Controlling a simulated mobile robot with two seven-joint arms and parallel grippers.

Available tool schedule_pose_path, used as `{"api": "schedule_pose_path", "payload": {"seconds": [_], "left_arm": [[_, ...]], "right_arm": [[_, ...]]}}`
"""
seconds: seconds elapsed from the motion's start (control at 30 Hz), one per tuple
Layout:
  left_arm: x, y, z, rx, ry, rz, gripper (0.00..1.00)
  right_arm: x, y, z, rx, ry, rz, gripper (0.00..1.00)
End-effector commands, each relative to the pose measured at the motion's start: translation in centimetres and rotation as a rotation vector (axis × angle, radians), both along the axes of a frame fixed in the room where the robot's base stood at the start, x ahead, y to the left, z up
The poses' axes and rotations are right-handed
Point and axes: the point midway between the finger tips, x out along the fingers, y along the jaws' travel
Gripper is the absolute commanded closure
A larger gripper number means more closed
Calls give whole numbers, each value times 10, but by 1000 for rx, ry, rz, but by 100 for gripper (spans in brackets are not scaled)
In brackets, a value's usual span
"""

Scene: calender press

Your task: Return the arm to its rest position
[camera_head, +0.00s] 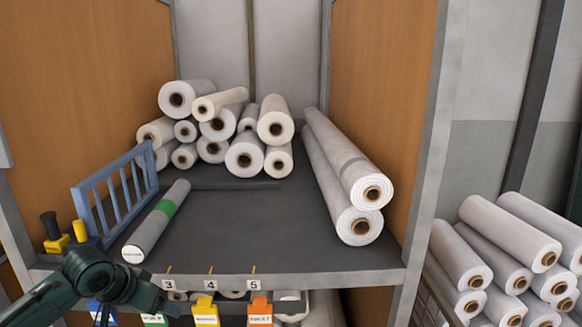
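My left arm comes in at the lower left, in front of the shelf's front edge. Its dark wrist end (150,295) hangs near the front lip, below the near end of a grey roll with a green band (165,207). Whether the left gripper is open or shut does not show, and I see nothing held. My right arm and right gripper are not in view.
The dark shelf (255,230) holds stacked white rolls (245,153) at the back and two long rolls (345,165) at right. A blue rack (110,195) stands at left. Coloured tags (205,310) hang below the lip. More rolls (510,250) lie at far right.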

Motion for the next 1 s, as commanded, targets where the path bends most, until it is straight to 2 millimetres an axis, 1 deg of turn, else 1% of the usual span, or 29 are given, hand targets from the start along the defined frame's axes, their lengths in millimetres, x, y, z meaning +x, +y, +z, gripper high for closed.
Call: {"api": "schedule_pose_path", "payload": {"seconds": [0.03,0.13,0.2,0.27,0.3,0.37,0.43,0.5,0.6,0.7,0.8,0.9,1.0], "left_arm": [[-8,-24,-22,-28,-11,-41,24],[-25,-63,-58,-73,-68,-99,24],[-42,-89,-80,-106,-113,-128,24],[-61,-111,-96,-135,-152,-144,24],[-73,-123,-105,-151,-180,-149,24],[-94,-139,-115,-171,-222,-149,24],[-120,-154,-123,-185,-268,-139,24],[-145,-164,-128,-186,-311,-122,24],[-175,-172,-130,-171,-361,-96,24],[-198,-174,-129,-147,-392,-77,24],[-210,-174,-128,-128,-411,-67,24],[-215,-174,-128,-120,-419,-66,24],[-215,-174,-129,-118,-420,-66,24]], "right_arm": [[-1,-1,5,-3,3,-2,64],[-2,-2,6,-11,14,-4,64],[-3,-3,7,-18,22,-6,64],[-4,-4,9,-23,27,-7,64],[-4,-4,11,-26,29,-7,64],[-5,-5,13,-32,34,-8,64],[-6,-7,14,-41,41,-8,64],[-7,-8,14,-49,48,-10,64],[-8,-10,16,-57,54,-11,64],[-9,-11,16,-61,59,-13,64],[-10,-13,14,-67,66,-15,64],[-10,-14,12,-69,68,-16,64],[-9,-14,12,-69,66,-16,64]]}}
